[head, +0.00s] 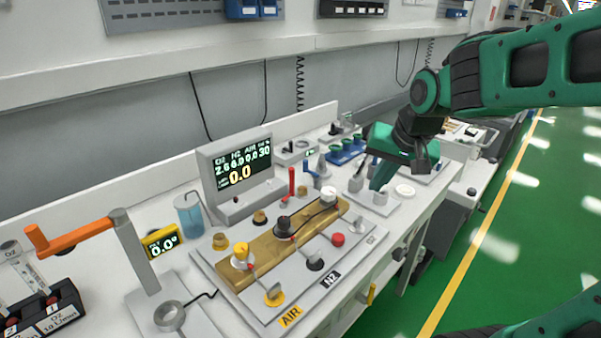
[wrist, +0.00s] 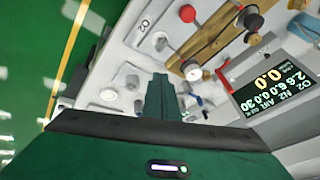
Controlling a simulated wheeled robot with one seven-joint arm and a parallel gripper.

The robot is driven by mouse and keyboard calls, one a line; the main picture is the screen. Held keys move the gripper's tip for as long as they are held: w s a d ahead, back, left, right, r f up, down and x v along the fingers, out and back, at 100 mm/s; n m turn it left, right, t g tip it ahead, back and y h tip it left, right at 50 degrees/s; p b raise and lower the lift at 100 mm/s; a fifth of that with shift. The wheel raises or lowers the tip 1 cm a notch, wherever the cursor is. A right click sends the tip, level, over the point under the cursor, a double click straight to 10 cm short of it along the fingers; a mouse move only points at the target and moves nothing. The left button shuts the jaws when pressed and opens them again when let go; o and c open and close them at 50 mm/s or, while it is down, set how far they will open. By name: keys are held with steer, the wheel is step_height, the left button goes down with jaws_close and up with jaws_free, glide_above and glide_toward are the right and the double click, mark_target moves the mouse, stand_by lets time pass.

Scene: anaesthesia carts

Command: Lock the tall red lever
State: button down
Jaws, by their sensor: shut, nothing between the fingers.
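The tall red lever (head: 291,183) stands upright behind the gold manifold block, just right of the display, in the head view. In the wrist view a red bar (wrist: 222,76) between the display and the white knob looks like the same lever. My gripper (head: 379,184) is to its right, pointing down above the right end of the grey panel, and clearly apart from it. Its green fingers (wrist: 160,88) are together with nothing between them. Whether a latch or catch sits at the lever's base is too small to tell.
The display (head: 238,170) stands left of the lever. The gold block (head: 265,245) carries black, white and yellow knobs, with a red knob (head: 338,240) in front. A blue rack with green cups (head: 346,153) is behind my gripper. An orange-handled post (head: 130,245) is far left.

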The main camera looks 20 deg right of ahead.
steer(key=w+a+r+t+y, duration=0.1)
steer(key=w+a+r+t, duration=0.1)
steer(key=w+a, duration=0.5)
steer(key=shift+w+a+r+y, duration=0.2)
steer(key=shift+a+r+y, duration=0.2)
steer(key=shift+a+r, duration=0.3)
steer(key=x, duration=0.9)
steer(key=shift+w+f, duration=0.15)
steer(key=shift+f, duration=0.1)
steer(key=shift+w+a, duration=0.65)
steer(key=shift+a, duration=0.15)
steer(key=shift+w+a, duration=0.6)
steer(key=shift+a, duration=0.2)
